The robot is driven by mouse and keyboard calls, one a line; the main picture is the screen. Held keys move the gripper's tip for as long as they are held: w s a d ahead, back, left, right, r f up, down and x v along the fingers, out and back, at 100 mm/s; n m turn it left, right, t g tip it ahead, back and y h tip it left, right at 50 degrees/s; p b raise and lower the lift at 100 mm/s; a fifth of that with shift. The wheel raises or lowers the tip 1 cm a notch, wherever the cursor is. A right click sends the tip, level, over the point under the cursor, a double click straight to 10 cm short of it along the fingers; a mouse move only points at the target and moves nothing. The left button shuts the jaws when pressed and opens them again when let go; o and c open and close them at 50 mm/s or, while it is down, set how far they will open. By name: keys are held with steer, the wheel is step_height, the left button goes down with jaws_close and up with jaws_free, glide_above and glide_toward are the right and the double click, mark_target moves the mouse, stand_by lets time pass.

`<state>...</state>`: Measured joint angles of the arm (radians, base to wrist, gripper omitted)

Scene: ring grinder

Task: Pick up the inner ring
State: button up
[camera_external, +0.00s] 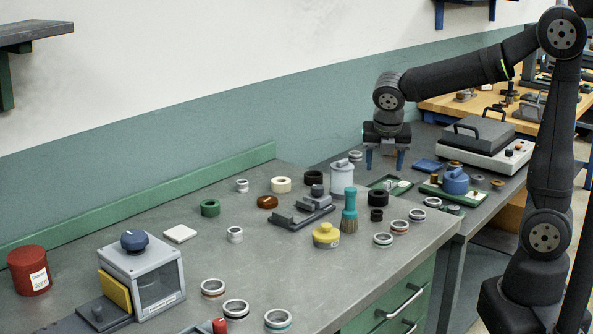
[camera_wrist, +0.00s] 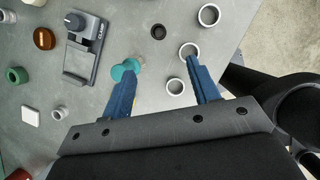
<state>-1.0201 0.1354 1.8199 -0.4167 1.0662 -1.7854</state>
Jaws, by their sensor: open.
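Several rings lie about the bench, and I cannot tell which one is the inner ring. A row of metal-coloured rings stands near the right edge of the bench, among them a silver ring (camera_external: 382,244). In the wrist view, one pale ring (camera_wrist: 175,94) appears between the finger lines, and another ring (camera_wrist: 181,54) appears by the right fingertip. A third ring (camera_wrist: 209,24) is farther up. My gripper (camera_external: 384,166) is open and empty, raised above the back of the bench.
A teal brush (camera_external: 350,203), a yellow-knobbed pot (camera_external: 326,238) and a white canister (camera_external: 342,178) stand near the rings. A grey clear-fronted box (camera_external: 150,270) is at the front left. A scale-like device (camera_external: 485,150) is at the right.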

glide_above(377, 220)
steer(key=s, duration=0.1)
steer(key=f, duration=1)
steer(key=shift+d+f, duration=0.1)
steer(key=shift+d, duration=0.1)
steer(key=shift+a+x, duration=0.15)
steer(key=shift+x, duration=1.35)
steer(key=shift+a+x, duration=0.15)
steer(key=shift+x, duration=1.3)
steer(key=shift+s, duration=0.1)
steer(key=shift+c, duration=0.4)
steer(key=c, duration=1)
